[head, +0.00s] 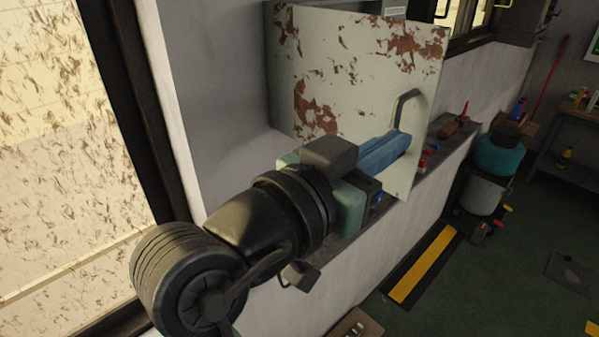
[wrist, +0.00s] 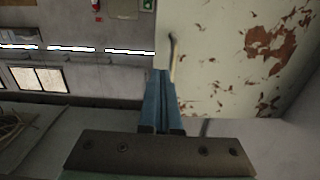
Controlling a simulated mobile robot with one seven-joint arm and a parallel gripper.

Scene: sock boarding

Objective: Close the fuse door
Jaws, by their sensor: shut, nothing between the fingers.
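The fuse door (head: 355,60) is a pale panel with rust-brown patches, at the upper middle of the head view. It appears to stand out at an angle from the wall; its exact angle is hard to tell. Its metal handle (head: 404,101) is near its right edge. The door (wrist: 225,60) fills the upper right of the wrist view, with the handle (wrist: 172,52) near its left edge. My gripper (head: 405,138) is shut, its blue fingers empty, with the tips close to the handle's lower end. I cannot tell whether they touch the door.
A grey ledge (head: 440,139) runs along the wall beneath the door, with small tools on it. A dirty window (head: 70,120) is at the left. A teal and grey canister (head: 492,168) stands to the right, by a yellow floor strip (head: 424,264). The green floor beyond is mostly clear.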

